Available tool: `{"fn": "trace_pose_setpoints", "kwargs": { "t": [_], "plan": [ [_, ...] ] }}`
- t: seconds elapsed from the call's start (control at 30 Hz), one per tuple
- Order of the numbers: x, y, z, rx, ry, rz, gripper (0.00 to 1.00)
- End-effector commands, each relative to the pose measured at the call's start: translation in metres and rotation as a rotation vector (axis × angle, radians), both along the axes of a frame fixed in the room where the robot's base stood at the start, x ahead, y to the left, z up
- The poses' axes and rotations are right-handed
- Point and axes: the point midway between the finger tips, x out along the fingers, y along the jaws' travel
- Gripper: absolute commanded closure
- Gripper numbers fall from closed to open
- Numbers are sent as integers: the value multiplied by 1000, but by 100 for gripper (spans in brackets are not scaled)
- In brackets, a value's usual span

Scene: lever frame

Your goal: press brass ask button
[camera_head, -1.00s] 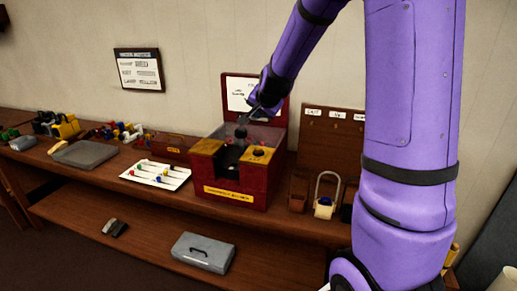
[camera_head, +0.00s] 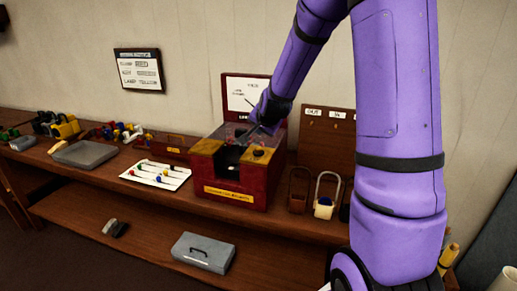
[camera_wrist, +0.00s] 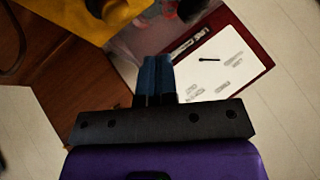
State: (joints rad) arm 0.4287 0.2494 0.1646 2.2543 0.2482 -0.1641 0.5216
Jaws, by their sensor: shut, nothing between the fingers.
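A dark red box (camera_head: 238,197) with yellow-brass top plates stands on the bench. The right plate carries a small round button (camera_head: 258,153), brass-dark and too small to read a label. My gripper (camera_head: 250,136) is over the back of the box, behind and slightly left of that button, and appears apart from it. In the wrist view my gripper (camera_wrist: 157,62) shows shut with its fingers together and nothing between them.
A red board with a white sheet (camera_head: 245,95) stands behind the box. A white tray of coloured pins (camera_head: 150,180) lies left of it. A grey case (camera_head: 203,253) rests on the lower shelf.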

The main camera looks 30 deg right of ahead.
Motion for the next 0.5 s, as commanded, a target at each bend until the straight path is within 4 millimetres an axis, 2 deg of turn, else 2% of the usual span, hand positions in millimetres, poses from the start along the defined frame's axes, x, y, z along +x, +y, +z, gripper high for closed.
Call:
{"fn": "trace_pose_setpoints", "kwargs": {
  "t": [0.2, 0.5],
  "plan": [
    [0, 0, -23, 2, 1, -1, 100],
    [0, 0, -33, 1, 0, -1, 100]
  ]
}}
